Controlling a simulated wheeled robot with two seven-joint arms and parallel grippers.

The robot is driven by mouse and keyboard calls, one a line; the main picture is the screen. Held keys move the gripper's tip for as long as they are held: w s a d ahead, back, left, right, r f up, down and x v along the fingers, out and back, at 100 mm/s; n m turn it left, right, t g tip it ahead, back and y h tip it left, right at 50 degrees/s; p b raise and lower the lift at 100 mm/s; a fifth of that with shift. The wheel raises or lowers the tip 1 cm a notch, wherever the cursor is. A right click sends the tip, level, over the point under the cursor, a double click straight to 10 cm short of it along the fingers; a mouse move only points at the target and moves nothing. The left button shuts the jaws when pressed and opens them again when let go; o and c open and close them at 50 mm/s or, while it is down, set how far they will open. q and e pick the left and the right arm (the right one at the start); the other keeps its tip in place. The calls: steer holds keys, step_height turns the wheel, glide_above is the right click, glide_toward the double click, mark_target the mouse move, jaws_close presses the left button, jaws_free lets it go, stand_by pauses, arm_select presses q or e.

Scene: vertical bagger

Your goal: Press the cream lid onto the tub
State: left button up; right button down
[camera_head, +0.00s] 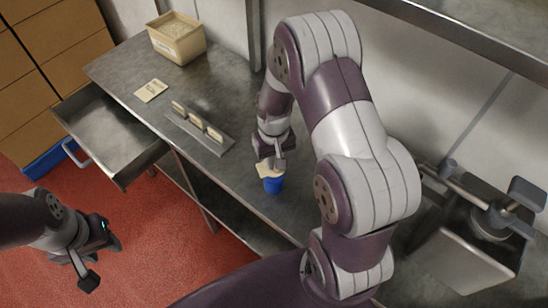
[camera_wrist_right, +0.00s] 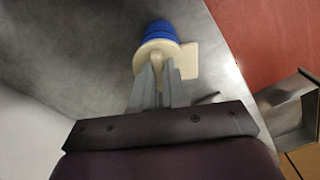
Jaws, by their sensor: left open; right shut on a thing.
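The blue tub (camera_head: 273,186) stands on the steel bench near its front edge; it also shows in the right wrist view (camera_wrist_right: 158,30). The cream lid (camera_head: 266,170) is at the tub's top. In the right wrist view the round lid (camera_wrist_right: 148,51) lies across the tub's end, and my right gripper (camera_wrist_right: 160,75) is shut on its raised middle part. I cannot tell whether the lid is seated or slightly apart from the rim. In the head view my right gripper (camera_head: 270,158) is right above the tub. My left gripper (camera_head: 103,262) is open and empty over the red floor.
A square cream piece (camera_wrist_right: 190,60) shows beside the lid; I cannot tell if it is attached. A holder (camera_head: 200,132) with cream cards, a flat card (camera_head: 151,91) and a cream bin (camera_head: 176,38) are on the bench. A drawer (camera_head: 108,135) stands open at left.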

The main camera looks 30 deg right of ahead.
steer(key=shift+f, duration=0.35)
stand_by(0.3)
steer(key=c, duration=0.7)
jaws_free()
step_height(320, 180, up, 7)
steer(key=p, duration=0.6)
steer(key=shift+r, duration=0.15)
